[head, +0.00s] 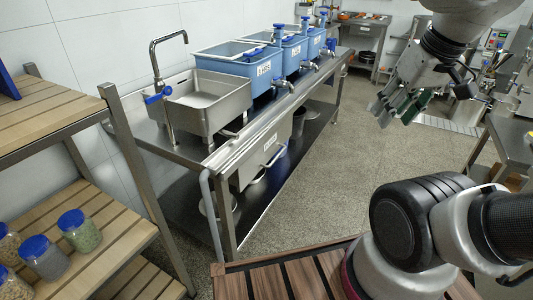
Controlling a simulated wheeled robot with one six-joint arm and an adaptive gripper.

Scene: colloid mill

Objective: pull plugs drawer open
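The steel drawer (253,165) hangs under the top of the long steel table, near its front end. Its front faces the aisle and carries a small white label, too small to read surely, and a bar handle (273,157). The front looks about flush with the table edge, so the drawer appears shut. My gripper (394,108) is at the upper right, in the air over the aisle, well to the right of the handle and apart from it. Its fingers look spread, with nothing visible between them.
The steel table (188,152) bears a steel sink (205,103) with a tap and several blue tubs (240,68). A wooden shelf rack (50,130) with jars stands at left. The speckled floor (335,150) beside the drawer is clear. Steel equipment stands at right.

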